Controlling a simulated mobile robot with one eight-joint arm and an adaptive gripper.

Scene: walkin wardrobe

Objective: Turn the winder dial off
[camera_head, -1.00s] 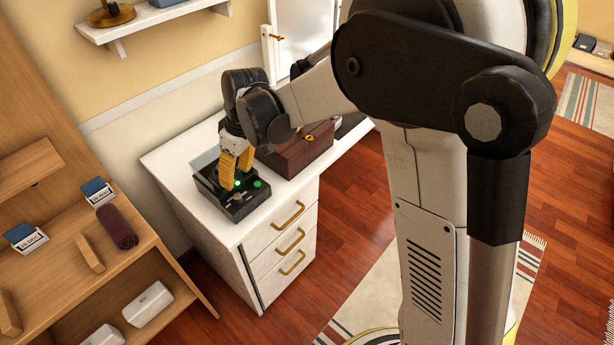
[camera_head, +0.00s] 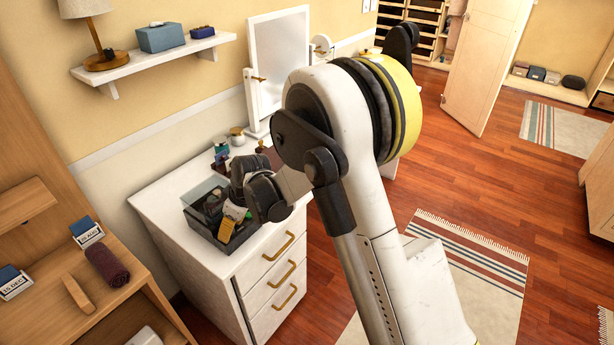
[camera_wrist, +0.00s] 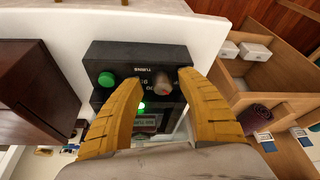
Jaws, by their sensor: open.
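The winder (camera_head: 205,232) is a dark box with a clear lid on the white dresser. In the wrist view its black front panel (camera_wrist: 125,52) carries the word TURNS, a green button (camera_wrist: 106,79), a grey dial (camera_wrist: 160,88) with a red mark, a lit green lamp (camera_wrist: 141,106) and a small display (camera_wrist: 145,124). My gripper (camera_wrist: 165,88) is open, its two yellow fingers apart on either side of the panel's middle, with the dial between them. Whether they touch it I cannot tell. In the head view my gripper (camera_head: 228,228) is at the winder, and my wrist partly hides it.
A dark brown box (camera_wrist: 35,90) stands close beside the winder. Small jars (camera_head: 237,136) and a mirror (camera_head: 280,60) stand farther back on the dresser (camera_head: 160,205). A wooden shelf unit (camera_head: 110,300) is at the left. The floor at right is open, with striped rugs (camera_head: 455,265).

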